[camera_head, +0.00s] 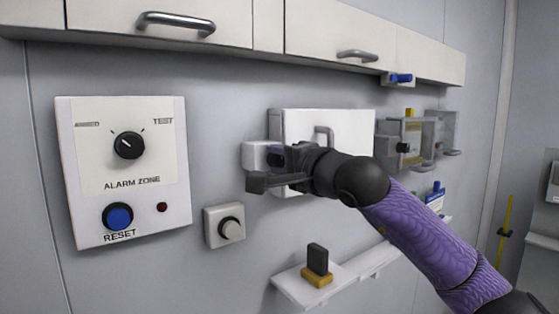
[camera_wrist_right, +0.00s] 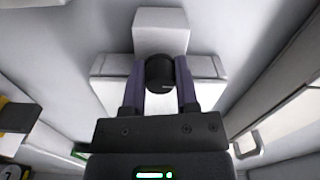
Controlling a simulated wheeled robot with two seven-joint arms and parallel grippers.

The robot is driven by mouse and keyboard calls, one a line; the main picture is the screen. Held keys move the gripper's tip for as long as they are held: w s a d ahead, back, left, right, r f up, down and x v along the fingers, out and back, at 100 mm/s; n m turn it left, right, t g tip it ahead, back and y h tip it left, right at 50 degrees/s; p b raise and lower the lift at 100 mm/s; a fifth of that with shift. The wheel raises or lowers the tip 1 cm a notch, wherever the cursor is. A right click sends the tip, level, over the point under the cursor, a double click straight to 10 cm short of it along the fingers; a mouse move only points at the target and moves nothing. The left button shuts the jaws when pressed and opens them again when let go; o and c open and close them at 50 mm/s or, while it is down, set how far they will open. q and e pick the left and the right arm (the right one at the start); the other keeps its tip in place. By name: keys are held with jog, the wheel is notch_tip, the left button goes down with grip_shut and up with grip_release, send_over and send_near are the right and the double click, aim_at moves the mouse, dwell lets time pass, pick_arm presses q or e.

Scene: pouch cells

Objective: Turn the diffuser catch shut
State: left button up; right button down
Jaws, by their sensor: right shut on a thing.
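A white diffuser panel (camera_head: 348,128) with a grey handle (camera_head: 324,136) is on the wall in the head view. A white catch block (camera_head: 253,156) sits at its left edge. My right gripper (camera_head: 274,166) is at this block, its arm coming in from the right. In the right wrist view, the two fingers of my right gripper (camera_wrist_right: 160,84) are shut on a round black catch knob (camera_wrist_right: 160,72), one on each side. The white block (camera_wrist_right: 160,28) shows behind the knob. The gripper hides part of the catch in the head view. My left gripper is not in view.
An alarm panel (camera_head: 85,180) with a dial and blue button is at the left. A small button box (camera_head: 224,226) is below the catch. A shelf (camera_head: 300,288) holds a dark block on a yellow base (camera_head: 317,278). Cabinets (camera_head: 345,25) run above.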

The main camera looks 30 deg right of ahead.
dwell(0.4)
jog(key=c, duration=0.7)
grip_release()
jog(key=shift+o, duration=0.2)
jog(key=shift+s+f+b, duration=0.15)
jog(key=shift+s+b, duration=0.15)
jog(key=shift+s, duration=0.05)
jog(key=s+b, duration=0.4)
jog(key=s, duration=0.5)
jog(key=shift+d, duration=0.4)
